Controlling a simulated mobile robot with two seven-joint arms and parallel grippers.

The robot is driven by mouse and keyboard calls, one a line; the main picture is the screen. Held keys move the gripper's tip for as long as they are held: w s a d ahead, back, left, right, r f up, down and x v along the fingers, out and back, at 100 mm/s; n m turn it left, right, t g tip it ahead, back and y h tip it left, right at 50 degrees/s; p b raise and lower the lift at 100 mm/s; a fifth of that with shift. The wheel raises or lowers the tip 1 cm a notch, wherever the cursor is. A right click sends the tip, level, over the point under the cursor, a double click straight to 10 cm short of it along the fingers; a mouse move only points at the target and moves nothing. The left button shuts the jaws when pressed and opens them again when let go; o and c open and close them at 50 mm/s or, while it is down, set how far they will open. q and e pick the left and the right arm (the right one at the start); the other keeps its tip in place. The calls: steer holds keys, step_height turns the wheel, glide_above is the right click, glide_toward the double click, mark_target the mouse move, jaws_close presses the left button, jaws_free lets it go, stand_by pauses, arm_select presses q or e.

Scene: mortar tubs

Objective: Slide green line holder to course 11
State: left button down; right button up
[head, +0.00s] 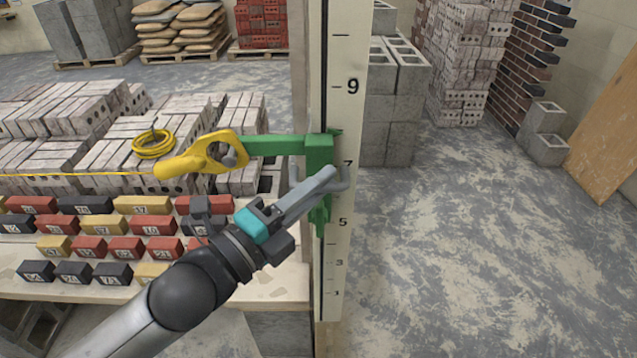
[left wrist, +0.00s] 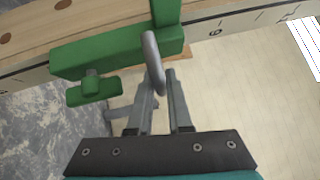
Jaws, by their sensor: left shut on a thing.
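The green line holder (head: 319,150) sits on the upright numbered pole (head: 338,60), with its body beside the 7 mark and its lower tip near 5. Its green arm reaches left to a yellow piece (head: 195,157), from which a yellow line runs left. My left gripper (head: 325,180) is shut on the holder's grey handle, in front of the pole. In the left wrist view the grey handle (left wrist: 153,62) lies at the fingertips, below the green body (left wrist: 115,48). The contact is partly hidden. My right gripper is in neither view.
A bench left of the pole holds grey bricks (head: 60,120), a yellow cord coil (head: 153,144) and rows of small numbered blocks (head: 85,205). Grey blocks (head: 390,100) stand behind the pole. The floor to the right is clear.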

arm_select(q)
step_height(320, 180, up, 21)
steer(key=p, duration=2)
steer(key=shift+f, duration=0.1)
steer(key=c, duration=0.8)
jaws_free()
steer(key=shift+f, duration=0.2)
steer(key=shift+c, duration=0.2)
steer(key=shift+f, duration=0.1)
steer(key=b+v, duration=0.2)
steer(key=v, duration=1.3)
